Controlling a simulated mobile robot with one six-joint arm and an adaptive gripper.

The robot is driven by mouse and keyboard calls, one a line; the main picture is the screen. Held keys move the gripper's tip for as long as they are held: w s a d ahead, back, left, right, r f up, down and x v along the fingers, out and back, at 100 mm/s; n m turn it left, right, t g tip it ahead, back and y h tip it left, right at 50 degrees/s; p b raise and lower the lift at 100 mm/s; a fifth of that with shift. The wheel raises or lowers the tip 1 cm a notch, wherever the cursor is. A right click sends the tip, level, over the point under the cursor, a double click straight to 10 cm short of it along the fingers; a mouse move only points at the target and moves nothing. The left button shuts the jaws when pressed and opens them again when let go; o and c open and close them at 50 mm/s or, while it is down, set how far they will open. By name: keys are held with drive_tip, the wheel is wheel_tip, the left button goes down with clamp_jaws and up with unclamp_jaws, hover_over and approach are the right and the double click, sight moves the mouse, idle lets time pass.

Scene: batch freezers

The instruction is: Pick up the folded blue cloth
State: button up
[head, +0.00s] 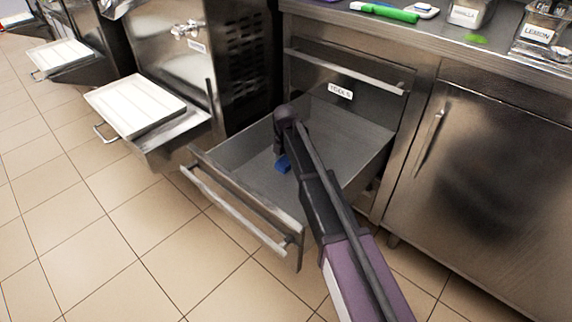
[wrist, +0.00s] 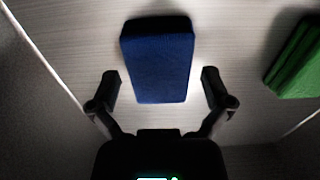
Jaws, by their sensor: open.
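The folded blue cloth (wrist: 158,62) lies on the grey floor of an open drawer. In the head view a small part of the blue cloth (head: 283,164) shows beside my arm, which hides the rest. My gripper (wrist: 160,88) is open in the wrist view, one finger to each side of the cloth's near end. The fingers are apart from the cloth and nothing is held. In the head view the fingers are hidden behind my arm.
The open drawer (head: 239,198) has raised walls around the cloth. A green folded item (wrist: 297,62) lies to the right in the drawer. Above is a steel counter (head: 440,35) with a green-handled tool (head: 390,13) and labelled containers. A cabinet door (head: 480,160) is shut on the right.

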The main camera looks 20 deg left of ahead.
sight(285, 163)
drive_tip(key=c, duration=1)
drive_tip(key=shift+r, duration=0.1)
drive_tip(key=shift+c, duration=0.2)
wheel_tip(285, 163, up, 3)
drive_tip(key=p, duration=0.2)
drive_tip(key=shift+f+p, duration=0.2)
drive_tip(key=shift+p, duration=0.2)
drive_tip(key=shift+s+d+r+p, duration=0.15)
drive_tip(key=shift+s+r+p, duration=0.3)
drive_tip(key=shift+r+p, duration=0.15)
drive_tip(key=s, duration=0.5)
drive_tip(key=s+d, duration=0.1)
drive_tip(key=s, duration=0.4)
drive_tip(key=s+r+p, duration=0.1)
drive_tip(key=s, duration=0.4)
drive_tip(key=shift+d, duration=0.3)
